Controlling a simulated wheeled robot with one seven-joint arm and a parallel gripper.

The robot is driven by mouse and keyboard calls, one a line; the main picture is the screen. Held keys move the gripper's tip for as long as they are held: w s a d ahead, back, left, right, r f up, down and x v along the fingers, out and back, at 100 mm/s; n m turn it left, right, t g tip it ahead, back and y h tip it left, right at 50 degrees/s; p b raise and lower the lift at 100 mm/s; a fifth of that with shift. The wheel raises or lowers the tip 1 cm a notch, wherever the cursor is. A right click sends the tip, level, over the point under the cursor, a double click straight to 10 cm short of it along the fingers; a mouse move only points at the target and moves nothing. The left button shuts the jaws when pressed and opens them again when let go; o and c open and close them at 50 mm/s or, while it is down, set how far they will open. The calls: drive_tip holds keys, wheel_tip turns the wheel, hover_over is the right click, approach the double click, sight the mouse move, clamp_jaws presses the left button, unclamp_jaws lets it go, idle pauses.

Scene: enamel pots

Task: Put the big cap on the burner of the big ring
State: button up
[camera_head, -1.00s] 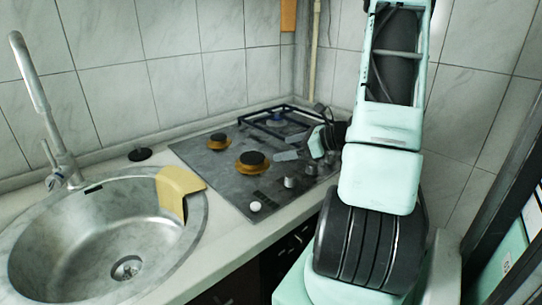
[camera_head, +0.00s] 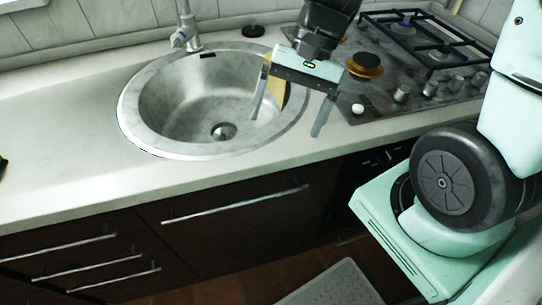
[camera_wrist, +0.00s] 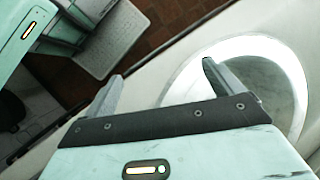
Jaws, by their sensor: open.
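A flat black disc (camera_head: 253,31), which looks like the big cap, lies on the counter behind the sink, apart from the hob. A brass-coloured burner ring (camera_head: 363,71) with a dark centre (camera_head: 367,59) sits at the left of the hob; it looks like the big ring. My arm partly hides the hob's left side, including the second brass burner. My gripper (camera_head: 287,124) is open and empty, fingers pointing down over the sink's right rim and the counter. In the wrist view my gripper (camera_wrist: 160,72) shows nothing between its fingers.
The round steel sink (camera_head: 150,135) and its tap (camera_head: 186,30) are left of my gripper. A yellow cloth-like piece (camera_head: 277,92) hangs over the sink's right edge, partly behind my gripper. A black grate (camera_head: 440,45) covers the hob's right side. Knobs (camera_head: 401,93) line its front.

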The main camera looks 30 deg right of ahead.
drive_tip(key=s+a+r+n+t+h, duration=0.1)
drive_tip(key=s+a+n+h, duration=0.3)
drive_tip(key=s+a+n, duration=0.4)
drive_tip(key=shift+s+a+r+n+t+h, duration=0.25)
drive_tip(key=shift+n+t+h, duration=0.25)
drive_tip(key=shift+n, duration=2.5)
